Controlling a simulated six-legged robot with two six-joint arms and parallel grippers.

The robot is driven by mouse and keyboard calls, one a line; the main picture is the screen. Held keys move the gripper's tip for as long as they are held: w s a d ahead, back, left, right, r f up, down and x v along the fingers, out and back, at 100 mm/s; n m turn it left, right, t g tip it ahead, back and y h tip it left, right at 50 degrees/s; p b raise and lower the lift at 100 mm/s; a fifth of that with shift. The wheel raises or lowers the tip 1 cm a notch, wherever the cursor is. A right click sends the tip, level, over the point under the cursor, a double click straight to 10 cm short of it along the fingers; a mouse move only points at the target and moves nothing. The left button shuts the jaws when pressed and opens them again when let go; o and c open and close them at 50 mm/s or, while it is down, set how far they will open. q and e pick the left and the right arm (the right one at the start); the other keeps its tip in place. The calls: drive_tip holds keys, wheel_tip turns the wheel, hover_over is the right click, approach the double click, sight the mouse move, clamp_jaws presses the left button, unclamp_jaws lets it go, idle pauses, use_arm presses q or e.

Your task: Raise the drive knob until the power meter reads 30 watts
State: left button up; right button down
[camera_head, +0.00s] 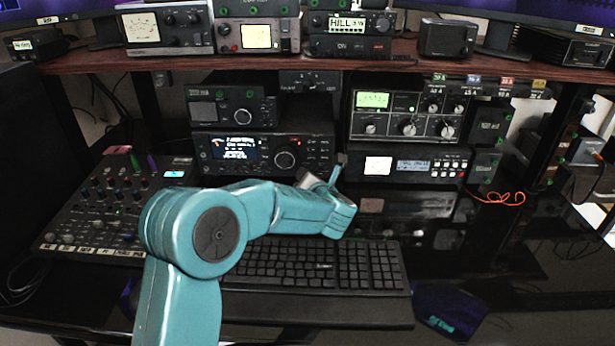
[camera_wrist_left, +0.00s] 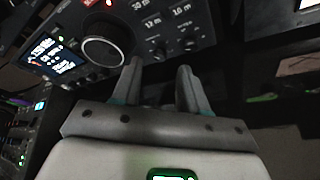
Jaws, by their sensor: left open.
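A black transceiver (camera_head: 262,152) with a lit screen and a large round dial (camera_head: 284,160) stands on the desk. The dial also shows in the left wrist view (camera_wrist_left: 103,50), with small knobs to its right (camera_wrist_left: 159,53) (camera_wrist_left: 189,43). I cannot tell which is the drive knob. My left gripper (camera_head: 322,172) is in front of the transceiver's lower right. In the left wrist view its fingers (camera_wrist_left: 158,68) are apart and empty, pointing toward the small knobs; contact cannot be judged. Several lit meters show, including one on the shelf (camera_head: 144,27); the power meter and its reading are unclear.
A keyboard (camera_head: 312,266) lies below my left arm. A mixer (camera_head: 112,205) stands at left. A lit-meter unit (camera_head: 407,115) sits above another (camera_head: 410,166) at right. The wooden shelf (camera_head: 102,62) overhangs the equipment. The desk at right is mostly clear, with a red cable (camera_head: 497,198).

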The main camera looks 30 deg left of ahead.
use_arm(q)
drive_tip(key=shift+x, duration=1.65)
clamp_jaws()
drive_tip(key=shift+d+f+m+y, duration=0.1)
drive_tip(key=shift+m+y, duration=0.2)
drive_tip(key=shift+m, duration=0.25)
drive_tip(key=shift+d+f+m+y, duration=0.1)
drive_tip(key=shift+m+y, duration=0.2)
drive_tip(key=shift+m, duration=0.25)
drive_tip(key=shift+w+f+m+y+b, duration=0.1)
drive_tip(key=shift+m+y+b, duration=0.85)
drive_tip(key=shift+m, duration=0.85)
